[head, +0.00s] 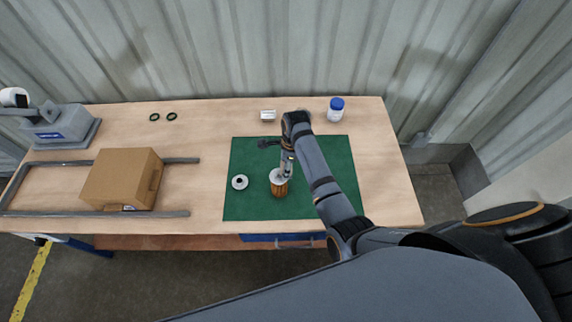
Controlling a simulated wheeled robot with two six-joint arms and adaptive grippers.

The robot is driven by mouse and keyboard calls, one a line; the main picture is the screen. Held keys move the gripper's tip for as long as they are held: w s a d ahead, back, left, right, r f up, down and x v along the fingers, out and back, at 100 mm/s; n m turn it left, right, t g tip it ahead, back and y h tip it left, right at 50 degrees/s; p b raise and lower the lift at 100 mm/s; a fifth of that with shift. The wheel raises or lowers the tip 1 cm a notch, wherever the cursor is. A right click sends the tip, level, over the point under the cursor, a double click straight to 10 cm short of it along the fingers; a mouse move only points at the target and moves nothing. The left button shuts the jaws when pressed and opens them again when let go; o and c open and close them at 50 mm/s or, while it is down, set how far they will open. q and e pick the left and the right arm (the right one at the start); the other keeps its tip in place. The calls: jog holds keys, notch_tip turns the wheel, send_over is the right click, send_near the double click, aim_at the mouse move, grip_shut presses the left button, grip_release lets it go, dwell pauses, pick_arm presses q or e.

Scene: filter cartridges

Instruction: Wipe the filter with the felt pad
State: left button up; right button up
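The filter (279,190) stands upright on the green mat (248,152), with an orange-brown pleated side and a pale round top. My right gripper (286,175) points down at the top of the filter, touching it or just above it. Its fingers are small and partly hidden, so I cannot tell whether they are open or shut, or on what. I cannot make out the felt pad for certain. A pale round cap (240,182) with a dark centre lies on the mat left of the filter. My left gripper is not in view.
A cardboard box (122,179) sits between grey rails (180,160) at left, near a grey machine (66,126). Two dark rings (154,117), a small white box (268,115) and a blue-lidded jar (336,109) stand at the back. The mat's left part is mostly clear.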

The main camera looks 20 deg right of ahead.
jog(key=shift+f, duration=0.3)
jog(key=shift+a, duration=0.1)
